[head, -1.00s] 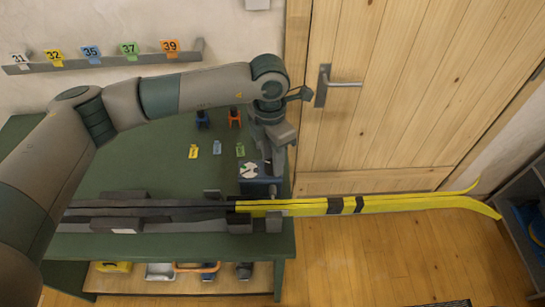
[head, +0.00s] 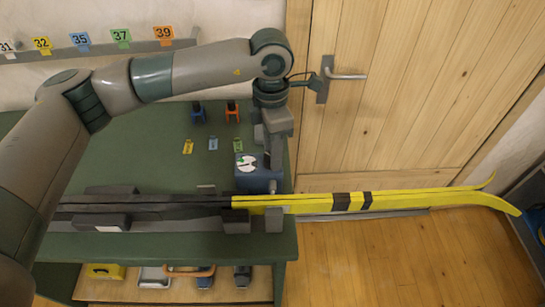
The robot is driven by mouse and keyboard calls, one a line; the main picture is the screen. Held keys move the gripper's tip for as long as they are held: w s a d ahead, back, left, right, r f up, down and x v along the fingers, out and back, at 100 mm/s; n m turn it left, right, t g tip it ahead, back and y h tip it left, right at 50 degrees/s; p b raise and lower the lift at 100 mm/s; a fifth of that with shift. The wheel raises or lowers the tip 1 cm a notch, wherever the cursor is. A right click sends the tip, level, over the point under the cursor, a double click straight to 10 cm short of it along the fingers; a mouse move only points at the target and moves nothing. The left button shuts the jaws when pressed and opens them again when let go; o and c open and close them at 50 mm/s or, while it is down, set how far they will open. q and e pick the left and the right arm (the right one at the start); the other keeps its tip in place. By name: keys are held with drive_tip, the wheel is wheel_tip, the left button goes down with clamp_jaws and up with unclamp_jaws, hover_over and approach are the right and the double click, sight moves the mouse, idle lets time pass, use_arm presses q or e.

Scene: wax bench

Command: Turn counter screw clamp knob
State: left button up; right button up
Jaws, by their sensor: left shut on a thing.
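A blue clamp block (head: 262,180) with a round black-and-white disc (head: 246,162) on it stands at the right end of the green bench, just behind the skis. My left gripper (head: 275,163) reaches down from above at the right side of this block. It is shut on the clamp knob, which is mostly hidden by the gripper and block. My right gripper is not in view.
A pair of yellow and black skis (head: 310,203) lies along the front of the bench (head: 150,162) and juts out past its right edge. Small coloured tags (head: 213,144) lie behind. A wooden door (head: 400,90) stands to the right.

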use_arm(q)
drive_tip(key=shift+r, duration=0.1)
drive_tip(key=o, duration=1)
drive_tip(key=shift+o, duration=0.2)
drive_tip(key=shift+w+r+b, duration=0.1)
drive_tip(key=shift+r+b, duration=0.2)
drive_tip(key=shift+r, duration=0.25)
wheel_tip(320, 180, up, 16)
drive_tip(key=b, duration=0.5)
drive_tip(key=shift+w, duration=0.35)
drive_tip(key=shift+a+r, duration=0.1)
